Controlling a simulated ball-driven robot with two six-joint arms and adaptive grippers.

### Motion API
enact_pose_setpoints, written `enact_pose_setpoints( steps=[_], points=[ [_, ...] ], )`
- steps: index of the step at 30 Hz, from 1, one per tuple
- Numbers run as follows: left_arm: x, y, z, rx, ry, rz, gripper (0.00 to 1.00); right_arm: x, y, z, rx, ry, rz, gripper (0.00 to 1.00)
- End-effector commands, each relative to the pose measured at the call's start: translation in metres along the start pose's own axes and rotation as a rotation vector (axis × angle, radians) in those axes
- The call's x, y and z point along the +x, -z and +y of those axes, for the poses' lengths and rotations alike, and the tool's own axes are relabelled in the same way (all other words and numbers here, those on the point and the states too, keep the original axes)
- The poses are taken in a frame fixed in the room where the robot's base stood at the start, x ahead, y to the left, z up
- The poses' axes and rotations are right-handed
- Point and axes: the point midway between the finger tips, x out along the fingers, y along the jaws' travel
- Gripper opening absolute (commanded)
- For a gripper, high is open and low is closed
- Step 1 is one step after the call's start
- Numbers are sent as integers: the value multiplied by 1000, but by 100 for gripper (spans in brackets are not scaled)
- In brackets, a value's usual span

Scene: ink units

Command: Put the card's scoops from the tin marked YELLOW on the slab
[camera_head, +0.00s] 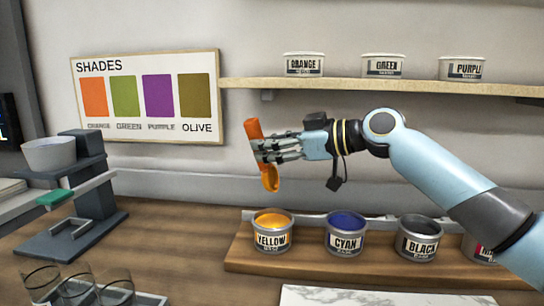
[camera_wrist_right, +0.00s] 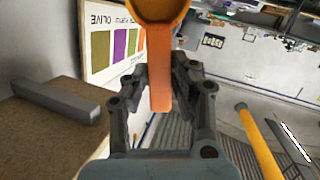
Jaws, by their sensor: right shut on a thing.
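My right gripper (camera_head: 278,149) is shut on an orange scoop (camera_head: 270,180), above and behind the tin marked YELLOW. The scoop's handle points up and its bowl hangs low; what the bowl holds cannot be told. The scoop (camera_wrist_right: 160,85) also shows between the fingers of the right gripper (camera_wrist_right: 160,80) in the wrist view. The YELLOW tin (camera_head: 272,240) is open, with orange-yellow ink inside. The pale slab (camera_head: 385,298) shows at the bottom edge, mostly cut off. The SHADES card (camera_head: 146,97) on the wall has orange, green, purple and olive patches. My left gripper is out of view.
Tins marked CYAN (camera_head: 345,242) and BLACK (camera_head: 418,246) and a partly hidden tin share the wooden board (camera_head: 310,265). Labelled tubs stand on the wall shelf (camera_head: 390,85). A device with a bowl (camera_head: 49,153) and several glasses (camera_head: 75,290) stand at left.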

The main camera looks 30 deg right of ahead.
Motion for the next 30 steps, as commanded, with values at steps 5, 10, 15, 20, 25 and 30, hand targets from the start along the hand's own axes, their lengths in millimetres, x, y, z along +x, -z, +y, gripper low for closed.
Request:
enact_pose_setpoints(
  steps=[5,10,15,20,25,30],
  points=[
    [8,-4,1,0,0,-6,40,3,-14,-3,2,0,-1,0],
    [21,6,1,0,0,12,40,7,-35,-8,3,1,-1,0],
    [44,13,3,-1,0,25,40,11,-61,-12,-1,-1,-1,0],
    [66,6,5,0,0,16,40,12,-79,-13,0,-1,-1,0],
    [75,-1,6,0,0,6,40,12,-85,-14,0,0,0,0],
    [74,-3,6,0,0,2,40,12,-84,-13,0,0,1,0]
  ],
)
